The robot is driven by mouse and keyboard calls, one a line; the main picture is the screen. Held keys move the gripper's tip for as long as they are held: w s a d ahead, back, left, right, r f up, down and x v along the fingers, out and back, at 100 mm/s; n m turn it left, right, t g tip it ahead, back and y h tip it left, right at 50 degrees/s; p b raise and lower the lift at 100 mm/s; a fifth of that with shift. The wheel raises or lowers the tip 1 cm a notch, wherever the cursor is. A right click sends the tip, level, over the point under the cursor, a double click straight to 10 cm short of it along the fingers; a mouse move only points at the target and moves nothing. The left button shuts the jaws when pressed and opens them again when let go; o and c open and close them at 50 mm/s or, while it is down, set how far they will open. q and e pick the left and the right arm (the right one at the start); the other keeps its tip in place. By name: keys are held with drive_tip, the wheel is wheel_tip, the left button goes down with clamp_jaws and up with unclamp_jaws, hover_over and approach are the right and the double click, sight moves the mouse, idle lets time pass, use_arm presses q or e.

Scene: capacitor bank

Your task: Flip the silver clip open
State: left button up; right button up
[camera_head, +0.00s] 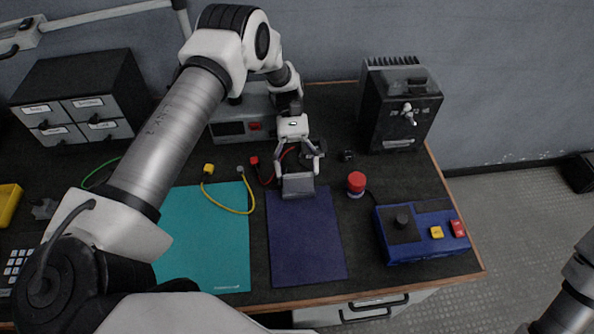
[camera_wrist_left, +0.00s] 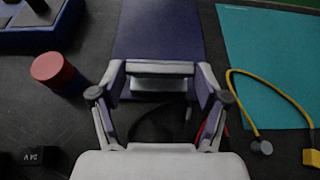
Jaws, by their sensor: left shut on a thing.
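My left gripper (camera_head: 298,172) is over the far edge of the dark blue mat, its two fingers set wide apart around a grey box-like thing (camera_head: 298,187). In the left wrist view the fingers (camera_wrist_left: 160,88) press on the two ends of this thing (camera_wrist_left: 160,68). Its far side and underside are hidden. A small silver part (camera_head: 409,113), which may be the silver clip, sticks out from the front of the black finned box (camera_head: 381,125) at the back right. My left gripper is well to the left of it. My right gripper is out of view.
A red button (camera_head: 356,183) and a blue control box (camera_head: 420,235) stand to the right. The teal mat (camera_head: 225,265) and a yellow cable (camera_head: 232,209) lie to the left. Grey drawers (camera_head: 75,118) stand at the back left. The dark blue mat (camera_head: 308,250) is bare in front.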

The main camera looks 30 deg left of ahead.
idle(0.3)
use_arm(q)
drive_tip(key=o, duration=1.2)
drive_tip(key=shift+c, duration=0.2)
drive_tip(key=v, duration=0.7)
drive_tip(key=shift+w, duration=0.2)
drive_tip(key=shift+a+r, duration=0.1)
